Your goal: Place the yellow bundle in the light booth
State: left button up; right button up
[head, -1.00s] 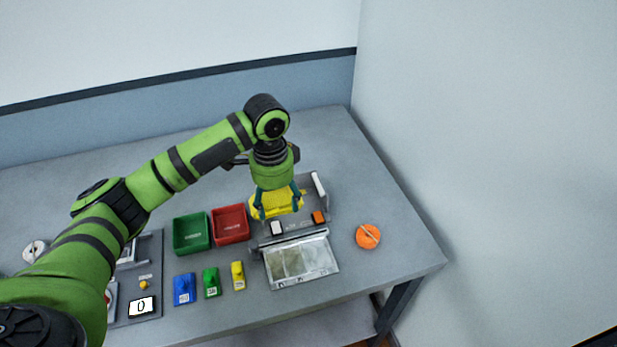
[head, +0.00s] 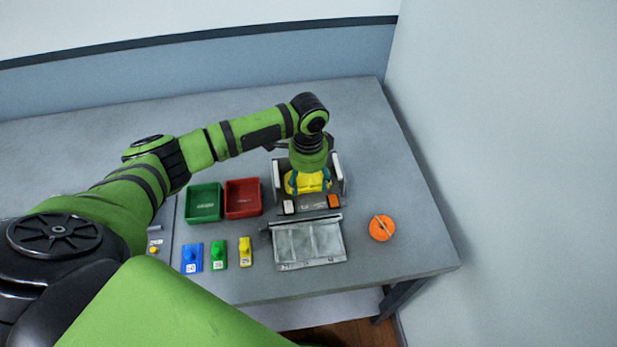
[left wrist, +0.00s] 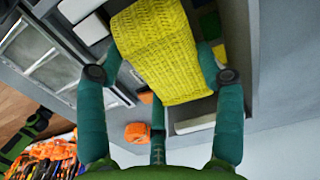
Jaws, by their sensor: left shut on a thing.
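The yellow bundle (head: 307,187) is a woven yellow block, seen large in the left wrist view (left wrist: 165,50). My left gripper (head: 308,180) is shut on it; its teal fingers lie on both sides of the bundle in the left wrist view (left wrist: 158,85). The light booth (head: 338,172) is a grey open box with white strips along its sides. In the head view the bundle is between the booth's side walls; whether it touches the floor cannot be told. My right gripper is not in view.
A clear-panelled flap (head: 309,242) lies in front of the booth. A green bin (head: 204,203) and a red bin (head: 243,198) stand to its left. An orange round thing (head: 381,228) lies to the right.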

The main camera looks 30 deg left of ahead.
aim_at(308, 180)
pick_arm(q)
jog(key=shift+f, duration=0.3)
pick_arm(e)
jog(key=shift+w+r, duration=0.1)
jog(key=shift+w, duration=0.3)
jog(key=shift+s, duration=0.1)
pick_arm(q)
jog(key=shift+f, duration=0.1)
jog(key=o, duration=1.2)
jog(key=shift+c, duration=0.2)
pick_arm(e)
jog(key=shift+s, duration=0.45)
pick_arm(q)
notch_tip(308, 180, up, 12)
jog(key=b, duration=0.1)
jog(key=shift+b, duration=0.4)
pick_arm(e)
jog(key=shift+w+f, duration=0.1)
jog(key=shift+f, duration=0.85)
